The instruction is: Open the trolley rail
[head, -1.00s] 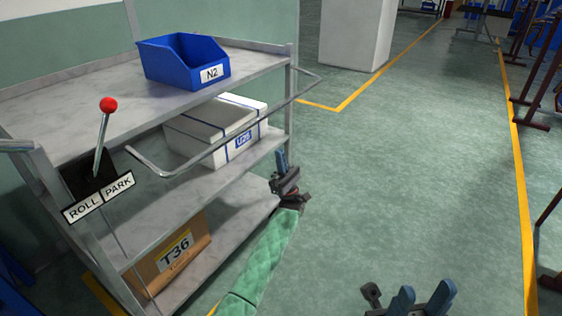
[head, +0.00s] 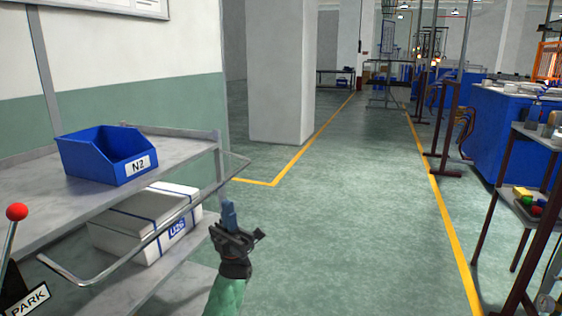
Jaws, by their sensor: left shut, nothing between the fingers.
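The trolley (head: 150,148) stands at the left with several grey shelves. Its rail (head: 150,243), a thin grey metal bar, runs along the front at upper-shelf height and stands off from the shelf edge. The rail's right end bends back toward the right post (head: 220,165); its left end bends inward, and I cannot tell whether it meets anything. My left gripper (head: 229,214) is shut and empty, pointing up, in front of the trolley's right end. In the picture it is just below the rail's right end, with a small gap. My right gripper is out of view.
A blue bin (head: 88,158) marked N2 stands on the top shelf, a white box (head: 150,220) below it. A red-knobbed lever (head: 16,212) with a PARK label is at the lower left. Open floor (head: 350,220) lies to the right, before benches.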

